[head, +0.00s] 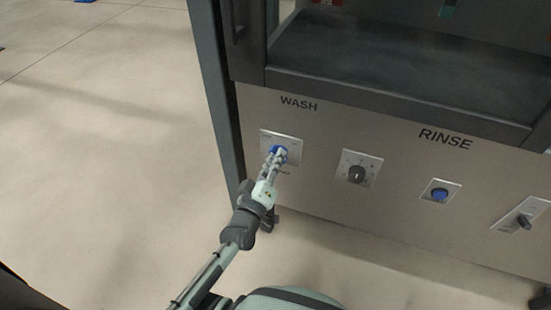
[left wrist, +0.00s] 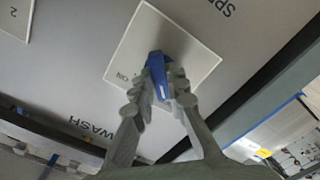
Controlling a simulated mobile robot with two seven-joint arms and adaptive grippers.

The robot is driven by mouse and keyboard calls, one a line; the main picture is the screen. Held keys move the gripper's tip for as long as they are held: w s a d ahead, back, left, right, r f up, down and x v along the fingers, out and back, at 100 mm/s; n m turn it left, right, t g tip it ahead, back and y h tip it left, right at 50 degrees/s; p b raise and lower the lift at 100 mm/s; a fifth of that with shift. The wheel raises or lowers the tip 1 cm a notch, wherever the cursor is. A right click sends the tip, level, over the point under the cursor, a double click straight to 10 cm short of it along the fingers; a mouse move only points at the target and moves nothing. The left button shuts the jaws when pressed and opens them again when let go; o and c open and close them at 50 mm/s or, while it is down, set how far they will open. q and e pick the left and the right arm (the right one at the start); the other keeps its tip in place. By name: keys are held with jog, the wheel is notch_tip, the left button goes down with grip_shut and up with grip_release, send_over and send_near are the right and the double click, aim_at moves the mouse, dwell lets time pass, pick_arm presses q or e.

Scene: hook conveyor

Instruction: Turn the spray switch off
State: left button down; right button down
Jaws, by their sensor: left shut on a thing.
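The spray switch is a blue knob (head: 279,151) on a pale square plate (head: 292,144) under the WASH label. The fingers partly cover the knob and plate. My right gripper is not in view.
A dark ledge (head: 400,105) juts out above the panel. The floor (head: 90,170) at left is clear.

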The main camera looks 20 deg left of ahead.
pick_arm(q)
jog(key=c, duration=1.5)
grip_release()
jog(key=shift+c, duration=0.2)
notch_tip(320, 180, up, 10)
